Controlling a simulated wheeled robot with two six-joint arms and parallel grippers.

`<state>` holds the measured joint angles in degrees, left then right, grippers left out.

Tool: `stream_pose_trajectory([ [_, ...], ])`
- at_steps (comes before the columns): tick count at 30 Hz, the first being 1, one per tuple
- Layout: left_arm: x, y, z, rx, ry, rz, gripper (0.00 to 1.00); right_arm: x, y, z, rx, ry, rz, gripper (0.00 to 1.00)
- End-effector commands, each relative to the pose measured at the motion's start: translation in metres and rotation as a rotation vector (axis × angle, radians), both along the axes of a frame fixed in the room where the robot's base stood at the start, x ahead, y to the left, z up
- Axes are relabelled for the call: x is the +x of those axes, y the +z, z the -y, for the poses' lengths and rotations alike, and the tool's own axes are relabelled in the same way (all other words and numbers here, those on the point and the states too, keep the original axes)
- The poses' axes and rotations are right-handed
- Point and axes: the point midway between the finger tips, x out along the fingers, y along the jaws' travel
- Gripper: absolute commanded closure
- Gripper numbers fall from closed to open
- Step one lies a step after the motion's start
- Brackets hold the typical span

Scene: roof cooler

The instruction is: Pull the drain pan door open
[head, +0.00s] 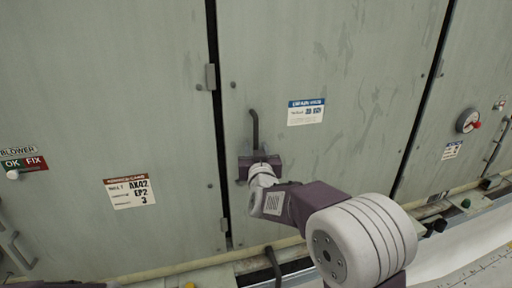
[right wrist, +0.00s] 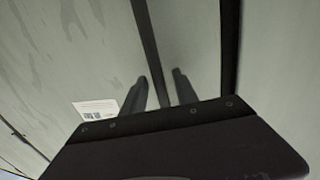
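The middle grey door panel (head: 345,60) stands closed and flush in the head view, with a blue-headed label (head: 306,112) too small to read. A dark vertical bar handle (head: 254,128) is near its left edge. My right gripper (head: 259,162) is at the lower part of this handle and hides some of it. In the right wrist view, the two fingers (right wrist: 158,92) are apart, with the dark handle bar (right wrist: 148,40) running between them. Gaps show on both sides of the bar. My left gripper is out of view.
A left panel (head: 110,60) carries a red-headed label (head: 130,191) and a blower switch plate (head: 24,165). A hinge (head: 210,77) lies by the dark gap left of the door. A pale pipe (head: 180,268) runs along the bottom.

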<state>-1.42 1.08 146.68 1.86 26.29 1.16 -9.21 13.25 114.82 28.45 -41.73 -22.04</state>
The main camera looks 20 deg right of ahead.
Motion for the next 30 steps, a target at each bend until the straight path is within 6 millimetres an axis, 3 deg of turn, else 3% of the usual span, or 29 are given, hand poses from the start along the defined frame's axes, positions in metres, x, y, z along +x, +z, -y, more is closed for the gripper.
stream_pose_trajectory([
  [5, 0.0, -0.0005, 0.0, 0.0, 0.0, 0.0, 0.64, 0.0002, -0.0006, 0.0001, 0.0, 0.0, 0.0, 0.65],
  [9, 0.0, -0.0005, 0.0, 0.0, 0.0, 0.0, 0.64, 0.0, -0.0005, 0.0, 0.0, 0.0, 0.0, 1.0],
  [30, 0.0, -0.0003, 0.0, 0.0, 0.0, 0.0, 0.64, -0.0002, 0.0005, -0.0001, 0.001, 0.0, 0.001, 1.0],
])
